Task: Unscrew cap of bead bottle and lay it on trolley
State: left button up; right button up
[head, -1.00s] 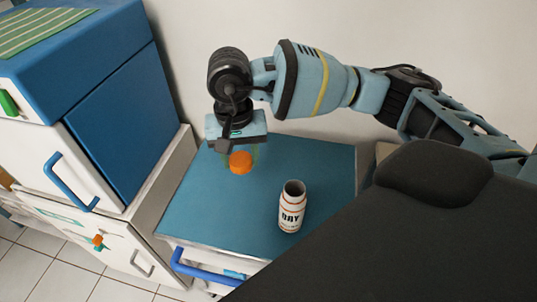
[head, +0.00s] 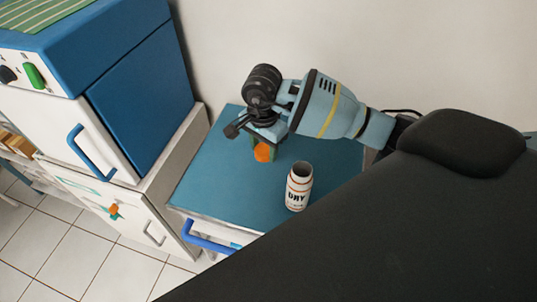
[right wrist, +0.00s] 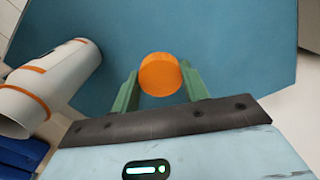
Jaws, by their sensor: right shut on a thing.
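The orange cap (head: 263,152) is off the bottle and held between the green fingers of my right gripper (head: 264,146). In the right wrist view the cap (right wrist: 160,74) sits at the fingertips of the right gripper (right wrist: 158,82), which is shut on it. The white bead bottle (head: 299,187) with orange bands and dark lettering stands upright and open on the blue trolley top (head: 225,185). It also shows at the left of the right wrist view (right wrist: 60,78). Whether the cap touches the trolley top I cannot tell. My left gripper is not in view.
A blue and white cabinet (head: 135,110) stands left of the trolley. The trolley has a blue handle (head: 208,240) at its front. A wall is behind. The trolley top left of the bottle is clear. A large dark shape covers the lower right.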

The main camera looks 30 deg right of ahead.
aim_at(264, 170)
jog(key=shift+f, duration=3.25)
jog(key=shift+f, duration=0.15)
jog(key=o, duration=1.1)
jog(key=shift+r, duration=0.2)
notch_tip(264, 170, up, 12)
jog(key=shift+f, duration=0.1)
jog(key=shift+a, duration=0.1)
